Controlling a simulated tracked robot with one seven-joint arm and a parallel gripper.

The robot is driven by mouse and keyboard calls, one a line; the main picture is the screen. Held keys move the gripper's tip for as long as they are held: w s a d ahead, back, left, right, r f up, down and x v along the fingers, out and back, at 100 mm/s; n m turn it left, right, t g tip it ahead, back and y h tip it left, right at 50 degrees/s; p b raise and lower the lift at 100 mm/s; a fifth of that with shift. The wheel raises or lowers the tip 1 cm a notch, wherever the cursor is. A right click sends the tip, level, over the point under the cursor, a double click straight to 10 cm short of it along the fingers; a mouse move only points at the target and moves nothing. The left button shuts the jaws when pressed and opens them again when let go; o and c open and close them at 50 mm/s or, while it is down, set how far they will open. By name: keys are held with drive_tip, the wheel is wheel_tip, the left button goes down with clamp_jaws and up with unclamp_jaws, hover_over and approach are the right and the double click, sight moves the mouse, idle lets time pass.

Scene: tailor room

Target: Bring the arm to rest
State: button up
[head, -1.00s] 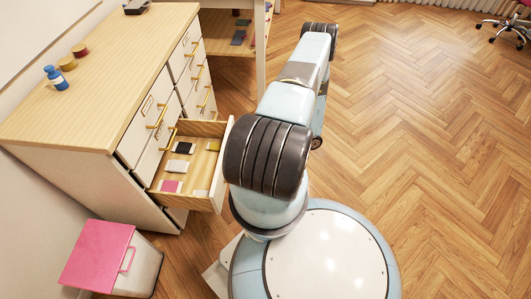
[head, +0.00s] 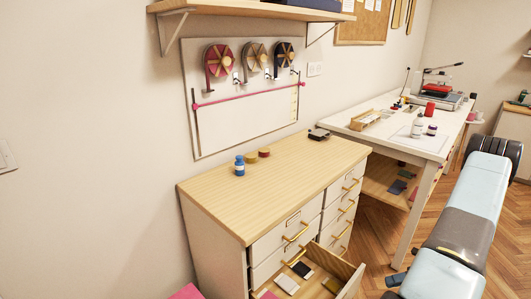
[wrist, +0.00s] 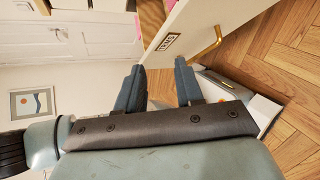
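My arm (head: 466,225) crosses the right side of the head view, raised in front of the cabinet and the white table. My gripper (wrist: 158,72) shows in the wrist view with its two blue-grey fingers apart and nothing between them. Past the fingers is a white drawer front with a label (wrist: 167,42) and a brass handle (wrist: 207,45). The fingers appear apart from the handle. I cannot make out the gripper clearly in the head view.
The wooden-topped cabinet (head: 262,190) has an open drawer (head: 345,282) jutting out, holding several small packets. A white table (head: 425,148) stands beyond. Herringbone floor (wrist: 285,55) shows clear beside the drawer.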

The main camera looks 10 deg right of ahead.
drive_tip(key=w+a+r+n+g+h, duration=0.15)
drive_tip(key=a+r+n, duration=0.4)
drive_tip(key=r, duration=0.55)
drive_tip(key=w+a+r+n+g+h, duration=0.1)
drive_tip(key=w+a+r+n+h, duration=0.4)
drive_tip(key=r, duration=0.7)
drive_tip(key=a+r+n+g+h, duration=0.1)
drive_tip(key=a+r+n+g, duration=0.15)
drive_tip(key=r+n, duration=0.65)
drive_tip(key=s+a+r+n+t+h, duration=0.2)
drive_tip(key=s+a+r+n, duration=0.5)
drive_tip(key=r, duration=0.4)
drive_tip(key=s+a+r+n+t+h, duration=0.3)
drive_tip(key=s+a+r+n+t, duration=0.2)
drive_tip(key=s+a+r+n, duration=0.2)
drive_tip(key=s+a+r, duration=0.2)
drive_tip(key=s+r, duration=0.1)
drive_tip(key=r, duration=0.1)
drive_tip(key=shift+s+a+r+n+t, duration=0.2)
drive_tip(key=shift+s+a+n+t, duration=0.1)
drive_tip(key=shift+s+n, duration=0.1)
